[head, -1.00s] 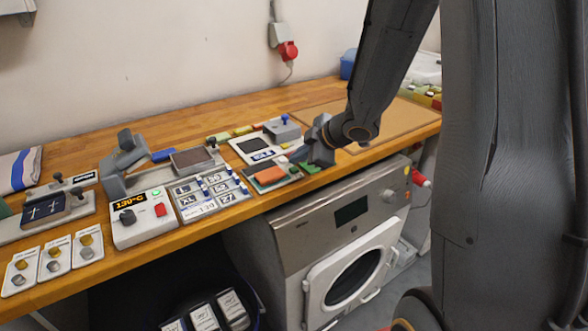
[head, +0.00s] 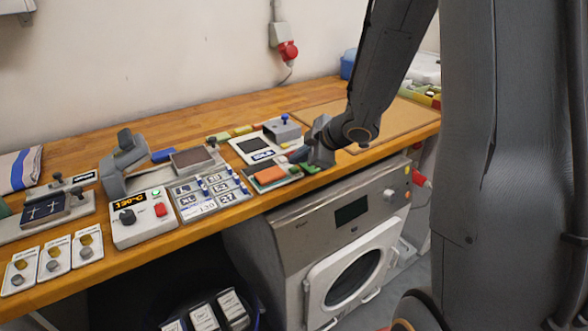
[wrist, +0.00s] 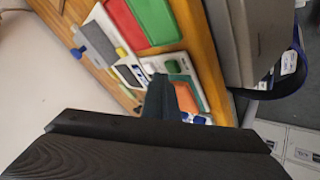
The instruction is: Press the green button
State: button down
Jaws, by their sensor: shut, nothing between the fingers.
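A small lit green button (head: 156,191) is on the top right of a white control box (head: 128,236) at the left of the bench. A display reading about 130 °C, a black knob and a red button (head: 160,209) share this box. My gripper (head: 292,159) is shut and empty, well to the right of the box, low over a tray with an orange patch (head: 270,175). In the wrist view my dark gripper (wrist: 158,90) partly covers that area. The green button cannot be made out there.
A grey press (head: 122,165) stands behind the box. A panel of labelled tiles (head: 208,191) lies between the box and the orange patch. A green-topped piece (wrist: 174,67) is near my gripper. A front-loading machine (head: 345,250) stands below the bench.

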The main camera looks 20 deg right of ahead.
jog(key=shift+f, duration=0.3)
jog(key=shift+f+b, duration=0.35)
jog(key=shift+f, duration=0.1)
dwell(0.7)
jog(key=shift+r, duration=0.1)
jog(key=shift+r+p, duration=0.85)
jog(key=shift+p, duration=0.25)
notch_tip(320, 180, up, 5)
jog(key=p, duration=0.5)
jog(key=shift+p, duration=0.3)
dwell(0.3)
